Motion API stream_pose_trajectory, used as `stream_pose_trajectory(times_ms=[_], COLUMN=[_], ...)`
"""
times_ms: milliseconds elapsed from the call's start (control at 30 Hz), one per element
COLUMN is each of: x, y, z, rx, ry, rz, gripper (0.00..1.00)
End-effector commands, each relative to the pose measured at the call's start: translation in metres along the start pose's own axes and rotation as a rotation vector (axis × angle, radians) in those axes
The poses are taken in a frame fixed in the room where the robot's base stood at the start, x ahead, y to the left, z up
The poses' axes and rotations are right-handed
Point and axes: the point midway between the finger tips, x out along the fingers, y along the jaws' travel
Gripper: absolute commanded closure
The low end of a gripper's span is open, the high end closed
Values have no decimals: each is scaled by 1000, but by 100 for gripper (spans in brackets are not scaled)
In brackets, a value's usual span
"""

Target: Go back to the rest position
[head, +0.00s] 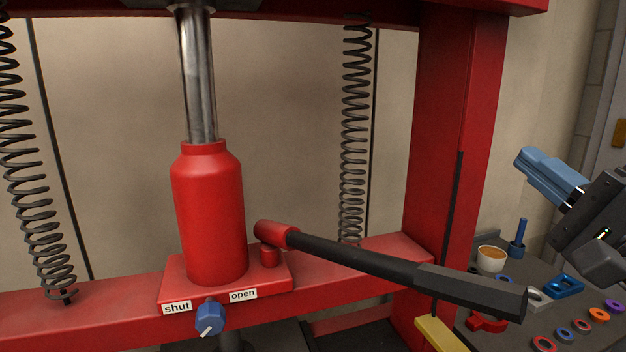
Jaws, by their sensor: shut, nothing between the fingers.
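My gripper (553,178) is at the right edge of the head view, above the side table and apart from everything. Its blue fingers point up and left, lie together and hold nothing. A red hydraulic press fills most of the view. Its red bottle jack (209,215) stands upright on the crossbeam, with a steel ram (197,80) rising from it. The black pump handle (400,268) sits in a red socket and slopes down to the right. A blue valve knob (209,318) is below the jack, between the labels "shut" and "open".
The red press post (452,140) stands left of my gripper. Coil springs (354,130) hang on both sides of the jack. The dark side table (500,326) holds a cup (491,259), a blue holder (517,247) and several coloured rings. A yellow bar (440,335) is at the post's foot.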

Motion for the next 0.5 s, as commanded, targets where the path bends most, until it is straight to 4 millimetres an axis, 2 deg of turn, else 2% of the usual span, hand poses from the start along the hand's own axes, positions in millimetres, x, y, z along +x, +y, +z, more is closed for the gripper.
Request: stream_pose_trajectory(times_ms=[33, 200, 300, 500], x=[-13, -59, -90, -158], y=[23, 81, 110, 155], z=[3, 12, 20, 40], rx=[-27, -163, -254, -454], ry=[29, 114, 150, 180], rz=[39, 153, 225, 371], gripper=[100, 100, 100, 100])
